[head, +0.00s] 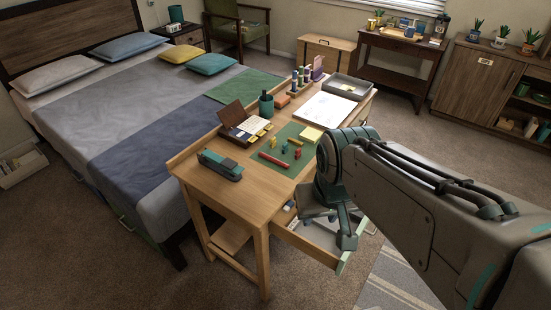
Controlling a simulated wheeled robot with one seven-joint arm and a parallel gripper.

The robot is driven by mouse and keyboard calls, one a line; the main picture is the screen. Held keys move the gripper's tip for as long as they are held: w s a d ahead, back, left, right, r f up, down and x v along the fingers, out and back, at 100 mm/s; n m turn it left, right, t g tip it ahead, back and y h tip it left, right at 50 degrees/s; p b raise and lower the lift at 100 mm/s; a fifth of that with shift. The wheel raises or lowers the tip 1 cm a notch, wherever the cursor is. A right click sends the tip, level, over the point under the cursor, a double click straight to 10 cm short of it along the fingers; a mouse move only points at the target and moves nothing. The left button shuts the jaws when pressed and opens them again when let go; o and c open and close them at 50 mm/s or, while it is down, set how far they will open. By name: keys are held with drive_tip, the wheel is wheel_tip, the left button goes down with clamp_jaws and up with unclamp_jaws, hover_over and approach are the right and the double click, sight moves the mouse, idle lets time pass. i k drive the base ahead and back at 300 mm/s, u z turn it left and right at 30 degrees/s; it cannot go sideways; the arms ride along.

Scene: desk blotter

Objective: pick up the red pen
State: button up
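My gripper (330,228) hangs at the desk's right front side, over the pulled-out drawer (310,238). It is to the right of the red pen and well apart from it. Nothing shows clearly between its fingers, and their spacing is hard to make out.
Small coloured items (284,148) and a yellow note pad (311,134) lie on the blotter. A grey tray (347,87) is at the back.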

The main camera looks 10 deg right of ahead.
sight(285, 165)
drive_tip(key=u, duration=0.05)
drive_tip(key=k, duration=0.7)
drive_tip(key=z, duration=1)
drive_tip(key=i, duration=1.8)
drive_tip(key=u, duration=0.85)
drive_tip(key=i, duration=0.3)
drive_tip(key=u, duration=0.35)
